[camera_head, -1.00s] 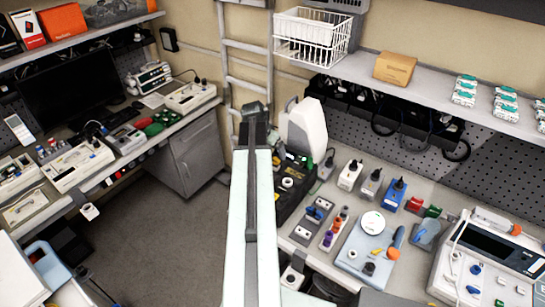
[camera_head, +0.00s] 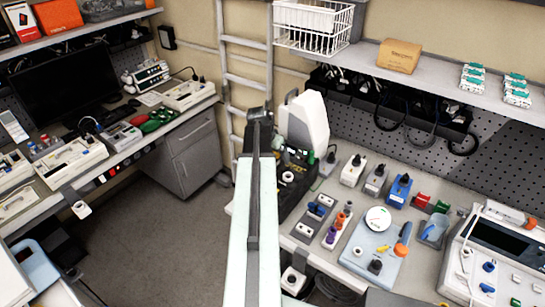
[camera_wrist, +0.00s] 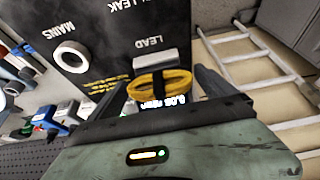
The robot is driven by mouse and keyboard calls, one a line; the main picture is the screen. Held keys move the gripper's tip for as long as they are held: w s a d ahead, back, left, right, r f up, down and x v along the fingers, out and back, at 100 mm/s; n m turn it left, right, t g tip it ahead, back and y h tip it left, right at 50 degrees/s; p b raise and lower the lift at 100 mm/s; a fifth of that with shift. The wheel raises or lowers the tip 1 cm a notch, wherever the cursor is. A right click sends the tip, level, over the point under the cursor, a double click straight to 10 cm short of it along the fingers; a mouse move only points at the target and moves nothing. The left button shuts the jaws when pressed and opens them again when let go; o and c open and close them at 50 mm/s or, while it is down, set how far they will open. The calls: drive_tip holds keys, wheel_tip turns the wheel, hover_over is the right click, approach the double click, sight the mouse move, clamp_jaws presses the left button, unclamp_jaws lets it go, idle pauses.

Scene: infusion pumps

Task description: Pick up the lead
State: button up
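In the wrist view, the lead (camera_wrist: 172,80) is a yellow coil with a dark band around its middle. It lies beside the white LEAD marking on a black panel, next to a short grey block (camera_wrist: 155,59). My gripper (camera_wrist: 163,88) is open, with one dark finger on each side of the coil. I cannot tell whether either finger touches it. In the head view, my arm reaches toward the black case (camera_head: 292,178) on the right bench. My fingers and the lead are hidden behind the arm there.
A white ring (camera_wrist: 70,56) sits beside the MAINS marking. A white container (camera_head: 304,122) stands behind the case. Several plugs, a blue-grey tray (camera_head: 362,254) and a white pump (camera_head: 505,258) crowd the bench to the right. A ladder (camera_head: 245,65) stands behind. The floor at left is clear.

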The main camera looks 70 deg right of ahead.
drive_tip(key=c, duration=1.6)
drive_tip(key=shift+o, duration=0.2)
wheel_tip(320, 180, up, 10)
drive_tip(key=p, duration=1)
